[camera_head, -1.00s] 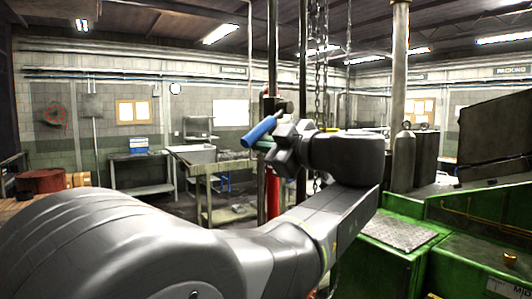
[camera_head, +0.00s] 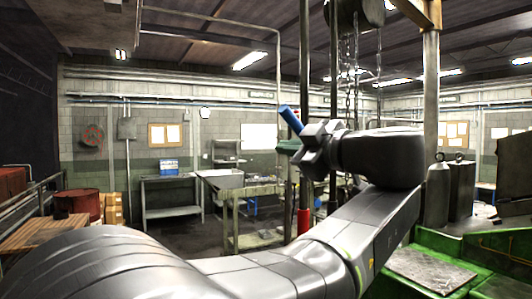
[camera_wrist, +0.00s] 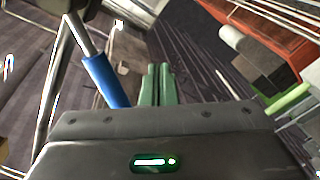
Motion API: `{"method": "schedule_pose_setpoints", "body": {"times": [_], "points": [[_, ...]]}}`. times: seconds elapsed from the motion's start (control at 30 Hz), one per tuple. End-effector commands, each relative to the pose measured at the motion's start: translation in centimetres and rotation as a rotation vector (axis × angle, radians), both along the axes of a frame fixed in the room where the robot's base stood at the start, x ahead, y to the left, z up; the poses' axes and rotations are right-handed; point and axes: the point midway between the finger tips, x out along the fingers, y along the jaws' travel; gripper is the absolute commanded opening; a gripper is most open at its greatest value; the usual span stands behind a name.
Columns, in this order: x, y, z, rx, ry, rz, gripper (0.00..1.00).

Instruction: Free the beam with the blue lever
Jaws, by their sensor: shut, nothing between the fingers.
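The blue lever (camera_head: 291,119) is in front of the dark upright posts near the middle of the head view. Its blue grip slants up and to the left; its lower end is near my gripper. In the wrist view the blue grip (camera_wrist: 106,81) sits on a grey rod, left of my fingers. My gripper (camera_head: 287,146) has green fingers, which lie together, shut and empty, just below the grip in the head view. They also show in the wrist view (camera_wrist: 156,84). I cannot tell whether they touch the lever. I cannot make out the beam for certain.
Dark posts (camera_head: 305,90) and hanging chains (camera_head: 354,70) stand close to my wrist. A green machine bed (camera_head: 460,252) is at the lower right, with grey cylinders (camera_head: 438,190) behind it. A workbench (camera_head: 255,215) stands farther back.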

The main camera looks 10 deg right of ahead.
Motion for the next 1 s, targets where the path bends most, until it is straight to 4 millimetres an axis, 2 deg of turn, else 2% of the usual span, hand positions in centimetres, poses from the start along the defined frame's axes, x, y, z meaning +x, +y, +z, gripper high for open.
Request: {"method": "schedule_pose_setpoints", "body": {"times": [0.3, 0.5, 1.0], "points": [[-4.9, -3.4, 0.0, 0.000, 0.000, -0.008, 0.00], [-7.2, -4.8, 0.0, 0.000, 0.000, -0.004, 0.00], [-7.5, -4.9, 0.0, 0.000, 0.000, 0.000, 0.00]]}}
